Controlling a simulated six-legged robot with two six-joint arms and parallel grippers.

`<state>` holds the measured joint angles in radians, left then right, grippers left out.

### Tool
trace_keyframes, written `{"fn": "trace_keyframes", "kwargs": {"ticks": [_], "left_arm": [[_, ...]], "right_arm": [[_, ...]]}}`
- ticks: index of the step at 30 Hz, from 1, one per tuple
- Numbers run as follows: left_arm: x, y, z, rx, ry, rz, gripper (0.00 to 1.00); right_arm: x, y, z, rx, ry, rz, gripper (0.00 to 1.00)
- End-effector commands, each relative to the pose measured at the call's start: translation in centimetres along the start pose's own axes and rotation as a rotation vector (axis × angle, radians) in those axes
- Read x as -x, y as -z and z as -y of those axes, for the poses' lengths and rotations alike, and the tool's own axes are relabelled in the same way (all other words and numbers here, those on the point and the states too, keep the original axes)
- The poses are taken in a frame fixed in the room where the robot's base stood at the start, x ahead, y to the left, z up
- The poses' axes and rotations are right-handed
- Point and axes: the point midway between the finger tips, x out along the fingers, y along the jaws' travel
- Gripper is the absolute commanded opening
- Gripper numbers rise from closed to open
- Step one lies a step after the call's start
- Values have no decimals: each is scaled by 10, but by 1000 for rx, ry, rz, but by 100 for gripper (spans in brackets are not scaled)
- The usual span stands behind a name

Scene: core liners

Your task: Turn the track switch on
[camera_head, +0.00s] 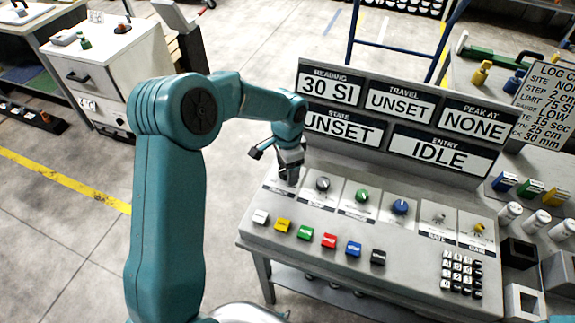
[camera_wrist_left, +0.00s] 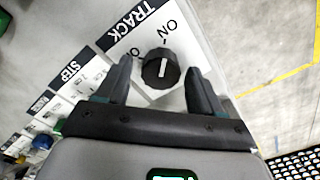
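The track switch (camera_wrist_left: 161,69) is a round black knob with a white pointer mark, on a pale plate beside a black TRACK label (camera_wrist_left: 140,20). Small lettering, including ON, is printed around it; the pointer mark runs roughly up the wrist picture, towards the upper ON lettering. My left gripper (camera_wrist_left: 158,64) is open, with one finger on each side of the knob; I cannot tell whether they touch it. In the head view the left gripper (camera_head: 289,174) is over the left end of the console (camera_head: 330,262) and hides the knob. My right gripper is not in view.
To the right of the switch are a grey knob (camera_head: 322,184), a green knob (camera_head: 362,196) and a blue knob (camera_head: 400,207). Several coloured buttons line the front, with a keypad (camera_head: 461,272) at right. A display board (camera_head: 400,120) stands behind, reading IDLE under ENTRY.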

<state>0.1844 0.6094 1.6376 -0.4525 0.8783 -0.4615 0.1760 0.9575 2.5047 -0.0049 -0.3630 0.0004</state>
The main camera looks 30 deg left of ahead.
Motion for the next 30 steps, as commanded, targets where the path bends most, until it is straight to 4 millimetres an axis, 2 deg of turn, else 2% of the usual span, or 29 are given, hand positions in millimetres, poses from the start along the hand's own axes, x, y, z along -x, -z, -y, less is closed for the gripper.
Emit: {"fn": "trace_keyframes", "kwargs": {"ticks": [4,7,15,21,25,30], "left_arm": [[8,0,0,1,1,0,67],[25,0,1,0,4,-2,67],[98,2,1,0,4,-5,67],[141,1,0,-1,2,-3,67],[157,1,0,-1,1,-2,67],[164,1,0,-1,0,-1,67]], "right_arm": [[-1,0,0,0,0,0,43],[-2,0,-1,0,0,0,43],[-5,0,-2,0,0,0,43],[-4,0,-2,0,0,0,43],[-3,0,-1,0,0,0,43],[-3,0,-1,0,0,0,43]]}}
